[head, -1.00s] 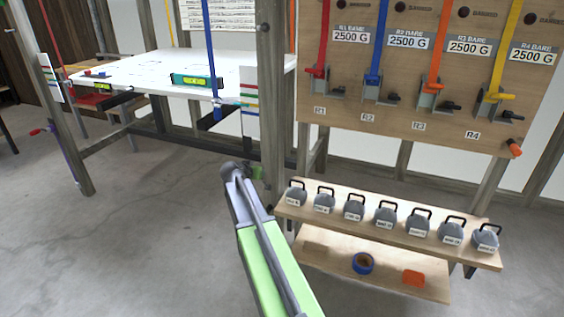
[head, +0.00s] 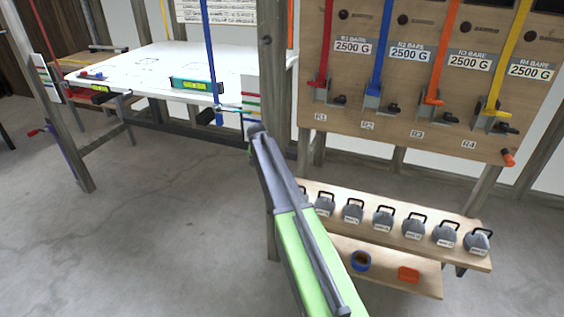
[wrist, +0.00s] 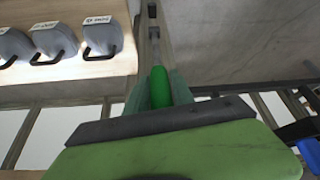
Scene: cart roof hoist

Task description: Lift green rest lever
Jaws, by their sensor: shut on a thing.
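In the wrist view the green rest lever (wrist: 159,80) lies between the two fingers of my gripper (wrist: 161,94), which is shut on it. A thin grey bar runs on from the lever's far end along a wooden post. In the head view my arm reaches up to the wooden post (head: 272,200) between the white table and the lever board. My wrist hides the gripper's fingers and most or all of the green lever there.
A white table (head: 150,62) with a teal level (head: 193,84) stands at the left. The board (head: 392,122) holds red, blue, orange and yellow levers. The floor at left is clear.

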